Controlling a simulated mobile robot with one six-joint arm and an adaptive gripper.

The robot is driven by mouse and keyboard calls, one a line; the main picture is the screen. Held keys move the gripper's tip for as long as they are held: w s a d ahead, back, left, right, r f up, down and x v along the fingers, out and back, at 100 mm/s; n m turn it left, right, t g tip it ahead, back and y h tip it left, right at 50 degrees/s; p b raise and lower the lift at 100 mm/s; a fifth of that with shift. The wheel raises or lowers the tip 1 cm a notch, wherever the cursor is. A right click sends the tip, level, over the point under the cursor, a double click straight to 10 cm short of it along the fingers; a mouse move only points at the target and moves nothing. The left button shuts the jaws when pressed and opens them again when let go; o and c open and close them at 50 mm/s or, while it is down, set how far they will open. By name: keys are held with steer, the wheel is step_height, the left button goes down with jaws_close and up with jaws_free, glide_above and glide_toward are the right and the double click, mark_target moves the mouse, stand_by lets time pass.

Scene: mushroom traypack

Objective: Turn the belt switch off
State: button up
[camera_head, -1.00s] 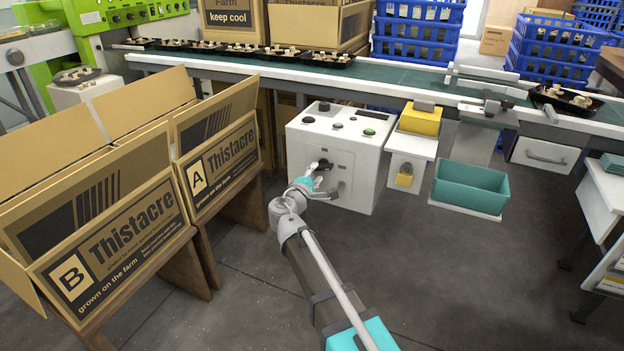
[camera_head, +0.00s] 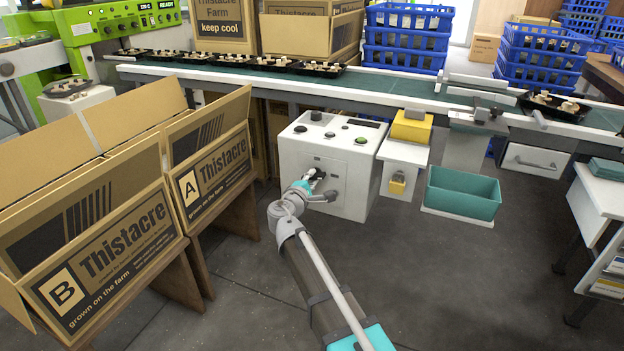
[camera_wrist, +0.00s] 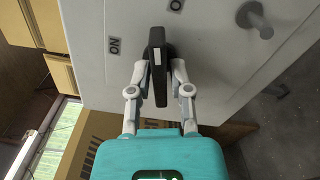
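The belt switch is a black handle (camera_wrist: 158,68) with a white mark, on the front of a white control box (camera_head: 350,192). In the wrist view it stands upright in the picture, with an "ON" label (camera_wrist: 114,45) to its left and a partly cut-off label starting with "O" (camera_wrist: 176,4) above right. My gripper (camera_wrist: 160,75) has one finger on each side of the handle and appears shut on it. In the head view my gripper (camera_head: 313,180) is at the box front and hides part of the switch.
A grey door handle (camera_wrist: 254,19) sticks out beside the switch. The conveyor belt (camera_head: 400,85) with mushroom trays runs behind.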

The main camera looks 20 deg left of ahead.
jaws_close()
steer(key=shift+m, duration=1.9)
steer(key=o, duration=0.5)
jaws_free()
steer(key=shift+s, duration=0.1)
steer(key=s, duration=0.6)
steer(key=shift+s+a, duration=0.25)
steer(key=shift+s, duration=0.15)
